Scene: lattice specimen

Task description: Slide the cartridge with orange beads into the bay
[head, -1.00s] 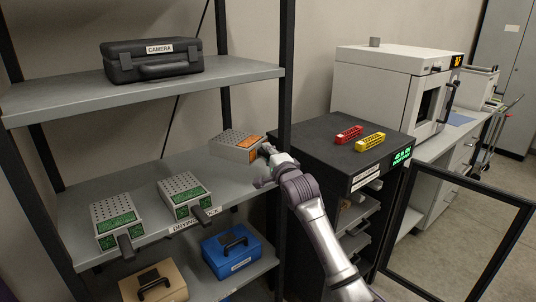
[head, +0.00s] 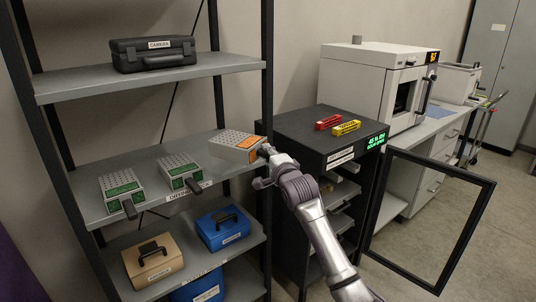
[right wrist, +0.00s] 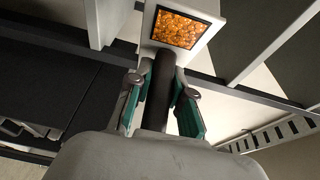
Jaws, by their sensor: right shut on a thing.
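The cartridge with orange beads (head: 235,146) is a grey perforated block with an orange window on its front end, at the right end of the middle shelf. Whether it rests on the shelf or is just above it, I cannot tell. Its orange bead window also shows in the right wrist view (right wrist: 178,27). My right gripper (head: 268,152) is shut on its black handle (right wrist: 158,92), with teal finger pads on both sides. The dark cabinet (head: 290,122) stands to the right with its front open; its bay is partly hidden by my right arm. My left gripper is out of view.
Two cartridges with green windows (head: 122,188) (head: 179,170) sit left on the same shelf (head: 150,213). A black shelf post (head: 268,80) stands between the rack and cabinet. The cabinet's framed door (head: 487,215) swings out to the right. Red (head: 328,122) and yellow (head: 346,128) blocks lie on top.

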